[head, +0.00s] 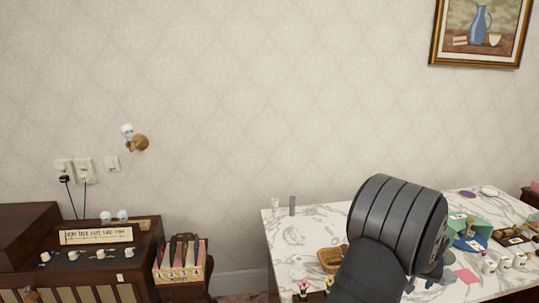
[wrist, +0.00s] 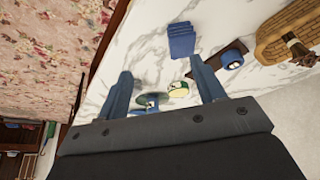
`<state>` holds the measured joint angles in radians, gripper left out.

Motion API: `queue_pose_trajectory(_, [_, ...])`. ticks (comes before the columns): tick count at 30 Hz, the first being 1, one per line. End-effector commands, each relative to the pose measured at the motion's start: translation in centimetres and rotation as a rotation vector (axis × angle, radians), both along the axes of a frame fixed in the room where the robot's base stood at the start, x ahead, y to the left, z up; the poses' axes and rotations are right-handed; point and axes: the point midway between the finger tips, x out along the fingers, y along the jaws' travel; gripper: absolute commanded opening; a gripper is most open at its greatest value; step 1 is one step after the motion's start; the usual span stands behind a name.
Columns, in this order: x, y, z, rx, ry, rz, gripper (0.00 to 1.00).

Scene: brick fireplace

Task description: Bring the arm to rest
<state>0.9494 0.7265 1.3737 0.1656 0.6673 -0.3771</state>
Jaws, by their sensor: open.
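My arm (head: 395,225) reaches over the marble-topped table (head: 300,228) in the head view, and its dark links hide part of the tabletop. My gripper is largely hidden behind the arm in that view. In the wrist view my gripper (wrist: 160,67) has its two blue-grey fingers spread apart, with nothing held between the tips. Marble surface lies beyond the fingertips. A small green and white round item (wrist: 178,90) and a blue-green item (wrist: 150,100) show between the fingers, close to the gripper body; whether they touch it I cannot tell.
In the wrist view, a blue stack (wrist: 182,42), a blue round item (wrist: 233,56) and a wicker basket (wrist: 282,38) are on the table. White cups (head: 489,266) stand at right in the head view. A wooden cabinet (head: 145,255) and crate (head: 182,272) are left.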

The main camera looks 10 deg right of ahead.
Motion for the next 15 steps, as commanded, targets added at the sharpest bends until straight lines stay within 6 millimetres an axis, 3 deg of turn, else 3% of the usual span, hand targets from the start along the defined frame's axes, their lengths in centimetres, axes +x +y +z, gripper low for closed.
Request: queue_pose_trajectory(15, [6.3,8.5,-1.5,0.0,0.0,0.194,0.63])
